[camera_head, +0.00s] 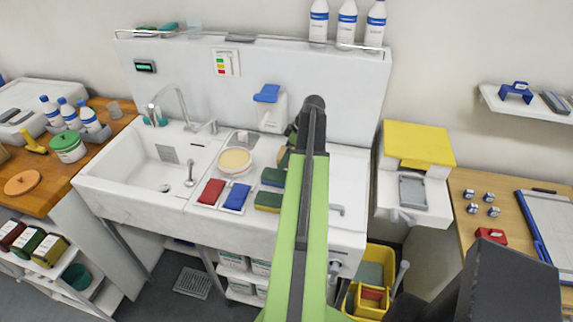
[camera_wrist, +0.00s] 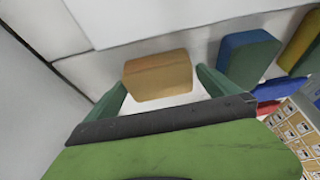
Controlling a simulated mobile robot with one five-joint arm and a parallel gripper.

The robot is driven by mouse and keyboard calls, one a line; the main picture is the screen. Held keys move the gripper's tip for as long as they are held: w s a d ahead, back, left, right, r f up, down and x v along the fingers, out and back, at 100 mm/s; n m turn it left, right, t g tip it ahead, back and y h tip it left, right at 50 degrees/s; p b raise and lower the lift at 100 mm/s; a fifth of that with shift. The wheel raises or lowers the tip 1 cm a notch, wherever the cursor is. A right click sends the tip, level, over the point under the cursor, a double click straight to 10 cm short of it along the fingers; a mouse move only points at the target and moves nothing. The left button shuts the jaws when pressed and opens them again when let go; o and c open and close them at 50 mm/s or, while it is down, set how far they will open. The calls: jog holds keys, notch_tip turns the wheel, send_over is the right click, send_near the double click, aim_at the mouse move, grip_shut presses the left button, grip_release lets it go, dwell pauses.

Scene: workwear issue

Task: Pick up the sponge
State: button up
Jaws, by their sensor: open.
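In the wrist view a tan-orange sponge (camera_wrist: 157,76) lies on a white surface against a pale ledge. My gripper (camera_wrist: 162,86) is open, with one green finger on each side of the sponge and a gap visible beside it. I cannot tell how deep the fingers reach. In the head view a tan piece (camera_head: 284,158), perhaps the same sponge, shows beside my arm, which hides most of the gripper. Two green-topped sponges (camera_head: 273,177) (camera_head: 267,201) lie just in front of it on the sink counter. A blue-and-green sponge (camera_wrist: 248,57) is to the right in the wrist view.
A red pad (camera_head: 211,192) and a blue pad (camera_head: 237,197) lie left of the green sponges, below a round tub (camera_head: 234,162). The sink basin (camera_head: 168,150) is further left. A white dispenser (camera_head: 272,113) stands behind. Bottles (camera_head: 347,22) stand on the upper ledge.

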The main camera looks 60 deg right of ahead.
aim_at(281, 152)
jog(key=c, duration=1.4)
jog(key=shift+o, duration=0.2)
jog(key=shift+r+p, duration=0.45)
jog(key=shift+p, duration=0.25)
notch_tip(281, 152, up, 4)
jog(key=p, duration=0.3)
jog(key=shift+f+p, duration=0.1)
jog(key=shift+p, duration=0.3)
jog(key=s+d+r+p, duration=0.2)
jog(key=s+r+p, duration=0.4)
jog(key=s, duration=0.5)
jog(key=shift+s, duration=0.2)
jog(key=shift+d+r, duration=0.1)
